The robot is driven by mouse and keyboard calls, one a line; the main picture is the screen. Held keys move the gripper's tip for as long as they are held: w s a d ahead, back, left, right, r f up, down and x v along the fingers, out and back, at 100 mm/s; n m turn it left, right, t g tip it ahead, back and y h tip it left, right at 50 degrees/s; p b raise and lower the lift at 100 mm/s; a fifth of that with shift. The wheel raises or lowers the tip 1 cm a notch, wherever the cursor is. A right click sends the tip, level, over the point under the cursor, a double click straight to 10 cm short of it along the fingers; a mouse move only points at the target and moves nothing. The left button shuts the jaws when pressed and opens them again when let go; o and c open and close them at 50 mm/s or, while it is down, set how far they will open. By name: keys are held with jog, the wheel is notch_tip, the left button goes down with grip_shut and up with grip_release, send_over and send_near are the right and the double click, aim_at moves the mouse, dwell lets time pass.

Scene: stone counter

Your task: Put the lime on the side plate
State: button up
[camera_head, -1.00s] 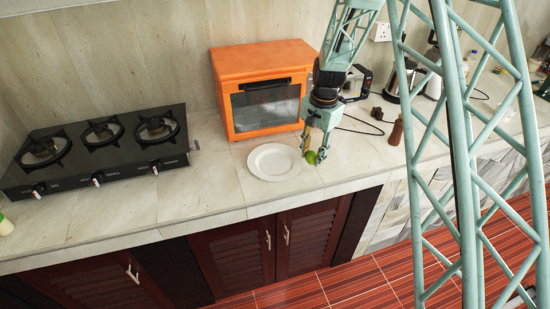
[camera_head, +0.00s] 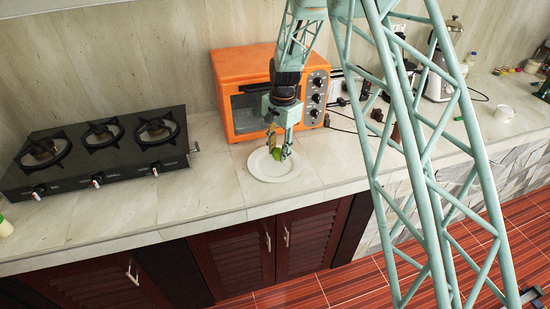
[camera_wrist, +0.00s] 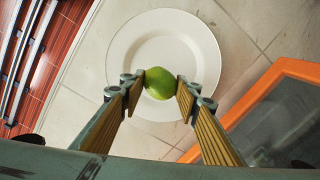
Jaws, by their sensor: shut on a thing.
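The side plate (camera_head: 259,173) is white and round and lies on the stone counter in front of the orange oven. It also shows in the wrist view (camera_wrist: 125,40). The green lime (camera_wrist: 160,82) is between my fingertips in the wrist view, with the plate behind it. My gripper (camera_head: 279,152) is over the plate in the head view, pointing down, and is shut on the lime. In the head view the lime (camera_head: 277,154) is small and partly hidden by the fingers. I cannot tell whether the lime touches the plate.
The orange oven (camera_head: 240,66) stands just behind the plate. A black gas stove (camera_head: 100,150) is to the left, with bare counter between. The counter's front edge runs close in front of the plate, above dark cabinet doors (camera_head: 235,258). A small white cup (camera_head: 504,113) stands far right.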

aim_at(275, 157)
jog(key=shift+w+a, duration=0.1)
jog(key=shift+a, duration=0.05)
jog(key=shift+w+a+f, duration=0.15)
jog(key=shift+a+f, duration=0.05)
jog(key=shift+a, duration=0.35)
jog(key=shift+f, duration=1.65)
jog(key=shift+f, duration=0.15)
jog(key=o, duration=0.9)
jog(key=shift+c, duration=0.2)
jog(key=shift+r, duration=0.25)
jog(key=shift+s+d+r, duration=0.1)
jog(key=shift+r, duration=1.9)
jog(key=shift+s+d+r, duration=0.1)
jog(key=shift+d+r, duration=0.05)
jog(key=shift+r, duration=1.8)
jog(key=shift+s+d+r, duration=0.1)
jog(key=shift+r, duration=1.9)
